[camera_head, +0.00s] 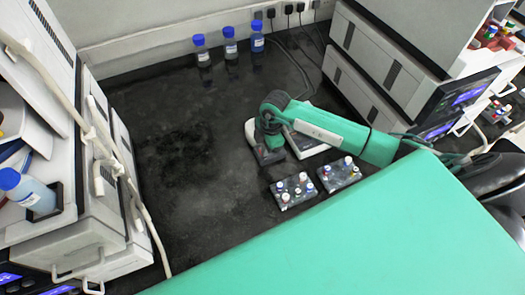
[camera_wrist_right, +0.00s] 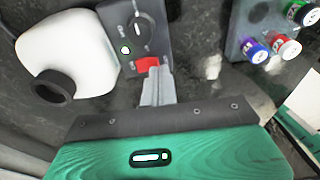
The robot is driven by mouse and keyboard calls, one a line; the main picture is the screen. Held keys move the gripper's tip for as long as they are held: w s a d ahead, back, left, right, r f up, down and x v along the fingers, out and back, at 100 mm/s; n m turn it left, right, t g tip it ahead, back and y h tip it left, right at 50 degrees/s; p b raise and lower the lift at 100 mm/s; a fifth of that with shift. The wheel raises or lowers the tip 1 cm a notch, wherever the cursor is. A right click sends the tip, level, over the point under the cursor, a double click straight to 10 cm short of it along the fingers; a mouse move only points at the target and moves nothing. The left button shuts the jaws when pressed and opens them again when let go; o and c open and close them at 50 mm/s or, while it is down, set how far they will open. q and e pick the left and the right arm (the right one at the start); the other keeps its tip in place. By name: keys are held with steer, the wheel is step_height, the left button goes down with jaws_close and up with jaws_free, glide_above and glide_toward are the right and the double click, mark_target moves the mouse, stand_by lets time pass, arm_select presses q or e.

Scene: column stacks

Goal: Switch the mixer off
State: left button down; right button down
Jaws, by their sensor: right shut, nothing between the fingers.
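The mixer shows in the wrist view as a white body (camera_wrist_right: 75,50) with a black round cup on top and a dark control panel (camera_wrist_right: 128,25). In the head view the right gripper (camera_head: 267,154) hides much of the mixer (camera_head: 250,128). My left gripper is not in view.
Two vial racks (camera_head: 293,191) (camera_head: 340,175) stand near my right arm. A white flat device (camera_head: 308,145) is beside the gripper. Three blue-capped bottles (camera_head: 230,45) stand at the back wall. Instrument stacks stand on both sides. The bench's left middle is clear.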

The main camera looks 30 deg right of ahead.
steer(key=shift+f, duration=0.35)
steer(key=shift+r, duration=0.1)
steer(key=shift+r+p, duration=1.95)
steer(key=shift+r, duration=0.5)
steer(key=shift+s+f, duration=0.1)
